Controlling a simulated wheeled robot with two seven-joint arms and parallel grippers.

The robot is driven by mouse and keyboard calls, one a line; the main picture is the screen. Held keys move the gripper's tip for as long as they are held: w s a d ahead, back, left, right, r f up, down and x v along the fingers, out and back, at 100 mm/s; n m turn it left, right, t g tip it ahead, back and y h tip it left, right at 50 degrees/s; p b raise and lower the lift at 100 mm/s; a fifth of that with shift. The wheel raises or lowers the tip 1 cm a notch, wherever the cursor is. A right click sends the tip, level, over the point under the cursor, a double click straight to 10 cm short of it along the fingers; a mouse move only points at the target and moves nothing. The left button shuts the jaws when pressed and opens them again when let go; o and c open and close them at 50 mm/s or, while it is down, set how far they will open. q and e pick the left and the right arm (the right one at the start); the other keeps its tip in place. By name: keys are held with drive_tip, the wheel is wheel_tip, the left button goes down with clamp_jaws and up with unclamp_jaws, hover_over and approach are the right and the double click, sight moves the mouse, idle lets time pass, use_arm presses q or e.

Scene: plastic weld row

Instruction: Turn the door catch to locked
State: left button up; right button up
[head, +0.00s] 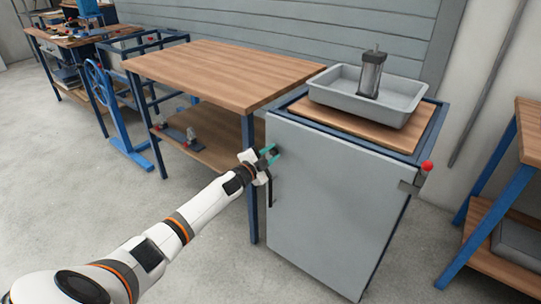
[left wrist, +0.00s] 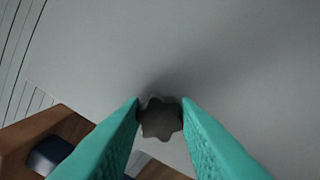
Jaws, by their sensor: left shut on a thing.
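The door catch shows in the left wrist view as a dark, lobed knob (left wrist: 161,119) against the grey door. My left gripper (left wrist: 160,112) has its teal fingers closed on either side of the knob. In the head view my left gripper (head: 270,154) is at the upper left edge of the grey cabinet door (head: 335,205), which looks closed. The gripper mostly hides the knob there. No marking that tells the catch's setting can be made out. My right gripper is in neither view.
A dark upright handle (head: 270,190) is just below the gripper. A grey tray (head: 335,98) holding a metal cylinder (head: 371,74) stands on the cabinet. A wooden table (head: 225,72) is close on the left. Floor in front is clear.

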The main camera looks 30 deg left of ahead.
use_arm(q)
drive_tip(key=shift+f+m, duration=0.1)
drive_tip(key=shift+m, duration=1.1)
drive_tip(key=shift+m+b, duration=0.4)
drive_tip(key=shift+m, duration=0.3)
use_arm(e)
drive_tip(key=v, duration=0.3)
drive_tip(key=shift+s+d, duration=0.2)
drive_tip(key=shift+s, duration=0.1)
use_arm(q)
drive_tip(key=shift+m, duration=0.3)
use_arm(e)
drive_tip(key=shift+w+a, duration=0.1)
use_arm(q)
drive_tip(key=o, duration=1)
drive_tip(key=shift+c, duration=0.2)
